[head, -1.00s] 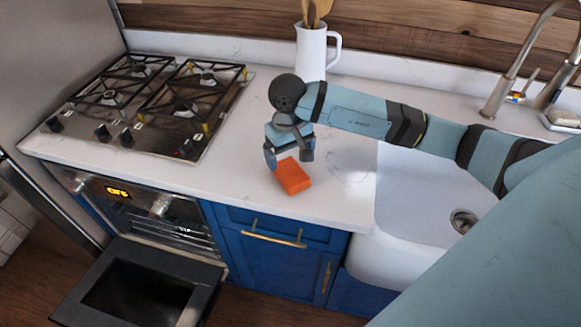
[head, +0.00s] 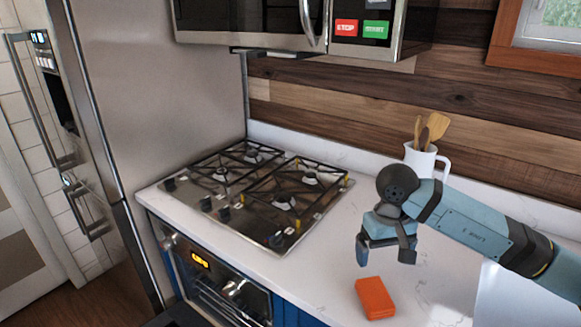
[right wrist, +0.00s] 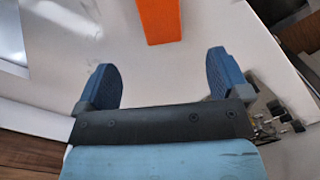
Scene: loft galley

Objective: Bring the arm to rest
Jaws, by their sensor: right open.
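My right gripper (head: 386,256) is open and empty above the white counter in the head view. An orange block (head: 374,298) lies on the counter below it, apart from the fingers. In the right wrist view the two blue fingers (right wrist: 164,82) stand wide apart, with nothing between them. The orange block (right wrist: 159,20) shows beyond them at the top edge. My left gripper is not in view.
A gas cooktop (head: 256,194) is set in the counter left of my right gripper. A white pitcher with wooden utensils (head: 424,160) stands close behind my right arm. A microwave (head: 270,22) hangs above. The fridge (head: 160,90) stands at left.

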